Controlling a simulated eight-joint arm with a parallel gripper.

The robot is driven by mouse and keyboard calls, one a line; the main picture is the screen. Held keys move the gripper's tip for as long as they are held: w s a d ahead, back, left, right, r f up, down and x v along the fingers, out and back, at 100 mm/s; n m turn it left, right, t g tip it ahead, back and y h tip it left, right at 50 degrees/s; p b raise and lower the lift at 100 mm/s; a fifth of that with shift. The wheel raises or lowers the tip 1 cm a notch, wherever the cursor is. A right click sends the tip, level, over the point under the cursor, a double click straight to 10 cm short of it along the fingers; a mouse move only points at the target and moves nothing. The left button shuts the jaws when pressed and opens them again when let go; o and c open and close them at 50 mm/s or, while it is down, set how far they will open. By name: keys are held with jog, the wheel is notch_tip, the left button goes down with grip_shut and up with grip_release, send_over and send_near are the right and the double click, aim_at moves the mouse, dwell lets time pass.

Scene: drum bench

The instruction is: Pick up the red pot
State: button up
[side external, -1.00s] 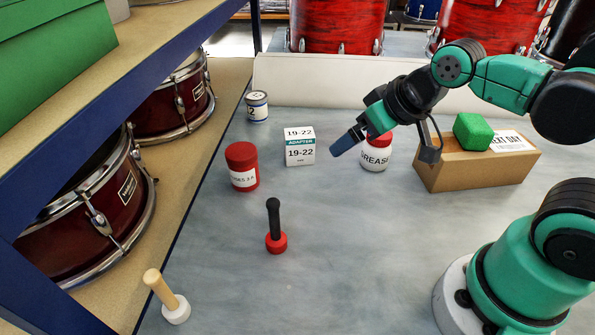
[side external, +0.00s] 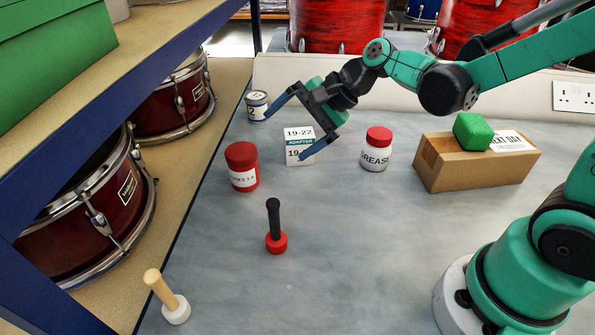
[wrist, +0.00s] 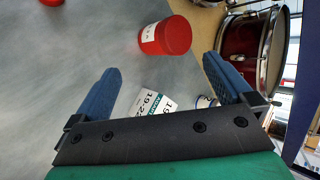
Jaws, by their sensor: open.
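The red pot (side external: 242,167) stands upright on the grey bench top, left of the white adapter box. It has a dark red lid and a white label. In the wrist view the red pot (wrist: 166,36) lies ahead of the fingertips, nearer the right finger. My gripper (side external: 284,124) is open and empty, with its blue fingers apart, up and to the right of the pot. It hangs in front of the adapter box in the side view and hides part of it. The wrist view also shows my gripper (wrist: 163,80) with both fingers spread and nothing between their tips.
The adapter box (side external: 300,139), a small blue-and-white tin (side external: 257,106) and a red-lidded grease jar (side external: 376,150) stand near the pot. A black-handled red tool (side external: 275,230) stands in front. A cardboard box (side external: 470,168) bears a green block (side external: 473,131). A drum shelf (side external: 190,190) edges the left.

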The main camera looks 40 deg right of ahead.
aim_at(253, 149)
jog(key=w+f+m+y, duration=0.1)
jog(key=m, duration=0.2)
jog(key=w+f+m+y, duration=0.1)
jog(key=w+m+y, duration=0.1)
jog(key=m, duration=0.1)
jog(key=w+a+f+m+y, duration=0.1)
jog(key=w+f+m, duration=0.1)
jog(key=shift+m+t, duration=0.4)
jog(key=shift+w+a+f+m+y, duration=0.1)
jog(key=shift+f+m+y, duration=0.3)
jog(key=shift+m, duration=0.2)
jog(key=shift+w+a+f+m+y, duration=0.1)
jog(key=shift+f+m+y, duration=0.2)
jog(key=shift+m+y, duration=0.25)
jog(key=shift+x, duration=2.7)
jog(key=shift+w, duration=0.1)
jog(key=shift+c, duration=0.2)
jog(key=c, duration=1.2)
jog(key=shift+c, duration=0.2)
jog(key=shift+r, duration=0.1)
